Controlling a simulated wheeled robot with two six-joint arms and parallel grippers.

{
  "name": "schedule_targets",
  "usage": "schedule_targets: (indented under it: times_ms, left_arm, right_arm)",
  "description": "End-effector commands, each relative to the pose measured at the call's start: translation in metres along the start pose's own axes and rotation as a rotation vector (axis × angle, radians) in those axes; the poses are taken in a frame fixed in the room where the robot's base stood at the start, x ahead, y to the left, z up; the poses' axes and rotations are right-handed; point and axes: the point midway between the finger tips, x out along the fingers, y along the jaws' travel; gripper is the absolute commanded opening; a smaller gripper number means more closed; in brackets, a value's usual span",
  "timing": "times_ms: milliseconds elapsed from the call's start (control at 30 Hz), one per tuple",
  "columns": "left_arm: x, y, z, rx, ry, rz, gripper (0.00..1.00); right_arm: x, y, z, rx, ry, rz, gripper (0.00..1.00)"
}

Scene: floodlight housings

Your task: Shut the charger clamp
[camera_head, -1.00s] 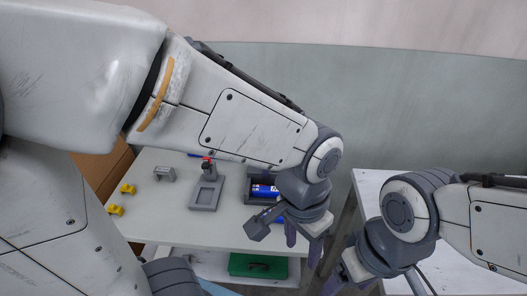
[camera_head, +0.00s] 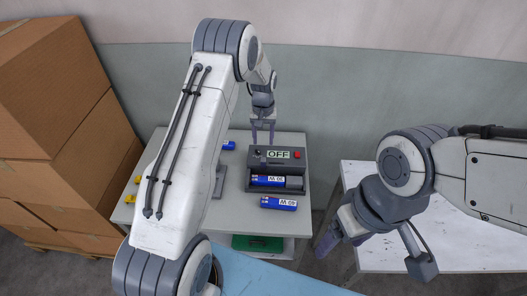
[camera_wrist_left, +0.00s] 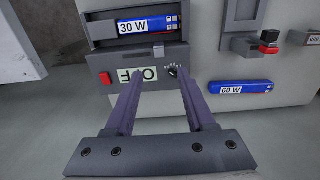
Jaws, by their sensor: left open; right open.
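The charger (camera_head: 258,164) is a dark grey box on the white table, with an OFF display, a red button and an open front bay. A blue 30 W battery (camera_head: 267,180) lies in the bay; it also shows in the left wrist view (camera_wrist_left: 148,25). A small grey tab (camera_wrist_left: 158,51), possibly the clamp, sits at the bay's edge near the battery. My left gripper (camera_head: 263,130) is open and empty at the charger's rear side; its fingers (camera_wrist_left: 157,85) reach toward the display and the dial (camera_wrist_left: 172,72). My right gripper (camera_head: 340,236) is open, away to the right.
A blue battery (camera_head: 279,203) lies in front of the charger. A blue 60 W battery (camera_wrist_left: 240,88) lies beside it. Yellow parts (camera_head: 131,200) lie at the table's left. Cardboard boxes (camera_head: 60,120) are stacked at left.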

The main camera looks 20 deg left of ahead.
Motion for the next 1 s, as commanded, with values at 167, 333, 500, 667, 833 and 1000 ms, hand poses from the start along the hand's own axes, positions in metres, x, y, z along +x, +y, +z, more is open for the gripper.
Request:
schedule_targets:
  times_ms: [167,333,500,667,833,1000]
  left_arm:
    - [0.033,0.000,0.002,0.002,-0.006,-0.001,0.55]
    - [0.062,0.001,0.002,0.002,-0.004,-0.001,0.55]
    - [0.080,0.001,0.001,0.002,-0.002,0.000,0.55]
    - [0.086,0.001,0.001,0.003,-0.001,0.000,0.55]
    - [0.086,0.001,0.001,0.003,0.000,0.000,0.55]
    - [0.086,0.001,0.001,0.003,-0.001,0.000,0.05]
  right_arm:
    - [-0.016,-0.001,-0.001,-0.002,0.000,0.000,0.77]
    - [-0.026,-0.002,-0.001,-0.004,0.000,0.000,0.77]
    - [-0.030,-0.002,-0.002,-0.005,0.000,0.000,0.77]
    - [-0.031,-0.002,-0.002,-0.005,0.000,0.000,0.77]
    - [-0.030,-0.002,-0.002,-0.005,0.000,0.000,0.77]
    - [-0.030,-0.002,-0.002,-0.005,0.000,0.000,0.77]
